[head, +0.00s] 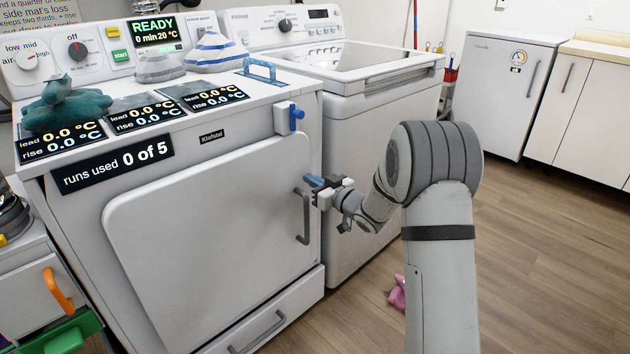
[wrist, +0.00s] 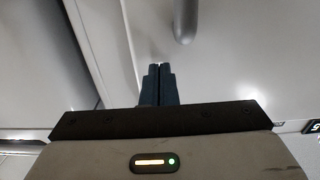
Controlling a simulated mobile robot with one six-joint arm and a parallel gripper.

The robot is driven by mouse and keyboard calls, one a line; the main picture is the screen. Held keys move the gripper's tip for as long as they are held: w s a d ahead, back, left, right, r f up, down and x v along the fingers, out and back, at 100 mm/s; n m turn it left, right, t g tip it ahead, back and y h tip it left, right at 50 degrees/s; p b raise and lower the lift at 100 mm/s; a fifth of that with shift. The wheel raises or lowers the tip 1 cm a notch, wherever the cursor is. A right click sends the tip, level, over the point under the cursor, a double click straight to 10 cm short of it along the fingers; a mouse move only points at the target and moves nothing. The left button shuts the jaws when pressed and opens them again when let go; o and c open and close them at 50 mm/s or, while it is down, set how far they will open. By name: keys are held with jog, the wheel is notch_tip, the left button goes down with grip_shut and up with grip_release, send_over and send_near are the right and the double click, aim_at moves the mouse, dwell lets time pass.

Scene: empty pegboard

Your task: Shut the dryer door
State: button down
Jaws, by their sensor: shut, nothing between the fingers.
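The white dryer (head: 75,205) stands at the left in the head view. Its broad door (head: 210,225) faces me and looks flush or nearly flush with the front; I cannot tell whether a small gap is left. The grey door handle (head: 304,215) is upright near the door's right edge. My gripper (head: 314,182) is shut and empty beside the handle's upper end. In the wrist view the dark blue fingers (wrist: 158,70) are together, pointing at a pale panel, with a rounded handle end (wrist: 184,28) just beyond them. I cannot tell whether the fingertips touch the door.
A white top-loading washer (head: 375,120) stands right of the dryer. Small blue-tipped hardware (head: 291,117) sits on the dryer's upper right front. Cloths, such as a teal one (head: 65,105), lie on top. A pink item (head: 397,292) lies on the wooden floor, which is clear at right.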

jog(key=p+v, duration=0.3)
jog(key=v, duration=1)
jog(key=s+d+r+m+g+h+p, duration=0.1)
jog(key=s+d+r+m+h+p, duration=0.25)
jog(key=r+h+p, duration=0.55)
jog(key=s+d+r+m+g+h+p, duration=0.2)
jog(key=s+d+r+h+p, duration=0.15)
jog(key=r+p, duration=0.6)
jog(key=s+a+r+g+p, duration=0.1)
jog(key=s+r+g+p, duration=0.1)
jog(key=s, duration=0.6)
jog(key=s+a+r+m+g+p, duration=0.1)
jog(key=s+a+r+g+p, duration=0.1)
jog(key=s+r, duration=0.5)
jog(key=s+a+r+m+g+y+p, duration=0.1)
jog(key=s+r+g+p, duration=0.3)
jog(key=s, duration=0.7)
jog(key=shift+a+r+p, duration=0.3)
jog(key=shift+r+p, duration=0.4)
jog(key=shift+p, duration=0.2)
